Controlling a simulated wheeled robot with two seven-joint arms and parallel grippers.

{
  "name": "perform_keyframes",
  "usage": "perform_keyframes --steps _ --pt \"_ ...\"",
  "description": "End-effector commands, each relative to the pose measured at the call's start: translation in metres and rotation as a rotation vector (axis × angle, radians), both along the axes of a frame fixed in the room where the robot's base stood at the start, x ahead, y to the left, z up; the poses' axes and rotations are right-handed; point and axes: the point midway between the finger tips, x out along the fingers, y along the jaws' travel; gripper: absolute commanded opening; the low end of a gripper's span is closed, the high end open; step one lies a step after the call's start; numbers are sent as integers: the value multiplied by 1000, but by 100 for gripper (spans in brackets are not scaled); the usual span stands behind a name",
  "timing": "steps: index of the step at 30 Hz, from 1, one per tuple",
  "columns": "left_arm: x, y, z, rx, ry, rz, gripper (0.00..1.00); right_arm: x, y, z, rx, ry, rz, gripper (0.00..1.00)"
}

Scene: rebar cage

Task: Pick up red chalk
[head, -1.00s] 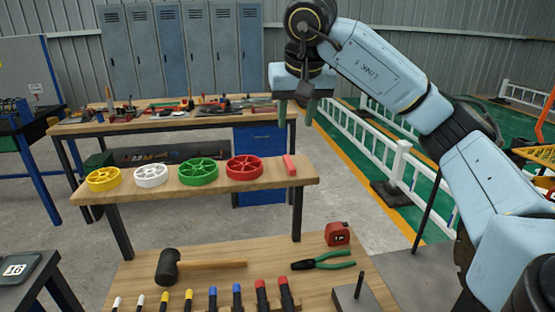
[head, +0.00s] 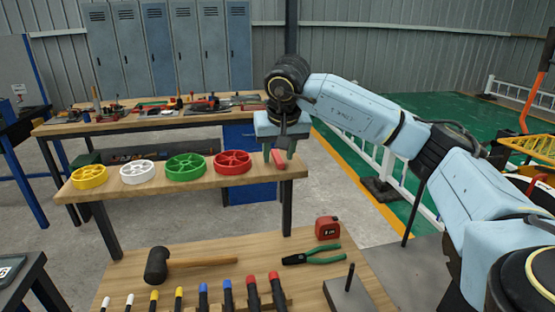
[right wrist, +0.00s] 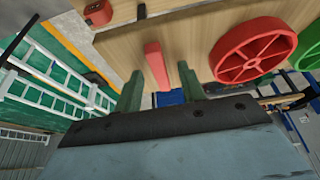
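The red chalk (head: 279,160) is a short red stick lying at the right end of the raised wooden shelf, right of the red wheel. In the right wrist view the chalk (right wrist: 155,65) shows whole on the wood. My right gripper (head: 279,152) is open, with its two green fingers spread and nothing between them. It hangs above the chalk in the head view. In the right wrist view the fingertips (right wrist: 160,72) point toward the chalk, one to each side in the picture; the remaining gap is hard to judge. My left gripper is not in view.
The shelf (head: 140,198) also bears a red wheel (head: 232,162), a green wheel (head: 186,167), a white wheel and a yellow wheel. The lower bench holds a mallet (head: 158,266), pliers (head: 312,257), a red tape measure (head: 327,228) and several colour-tipped tools.

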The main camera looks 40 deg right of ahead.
Motion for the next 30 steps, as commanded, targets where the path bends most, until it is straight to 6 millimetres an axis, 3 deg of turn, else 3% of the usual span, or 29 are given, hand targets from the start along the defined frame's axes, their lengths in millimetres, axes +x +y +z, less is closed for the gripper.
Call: perform_keyframes --steps 4,13,23,30 --pt "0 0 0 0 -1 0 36 0 0 0 0 0 0 40" --pt "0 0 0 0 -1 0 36 0 0 1 0 0 -1 1" --pt "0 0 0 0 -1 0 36 0 0 4 0 -2 -1 0" --pt "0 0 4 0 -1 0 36 1 1 44 2 -7 0 0"
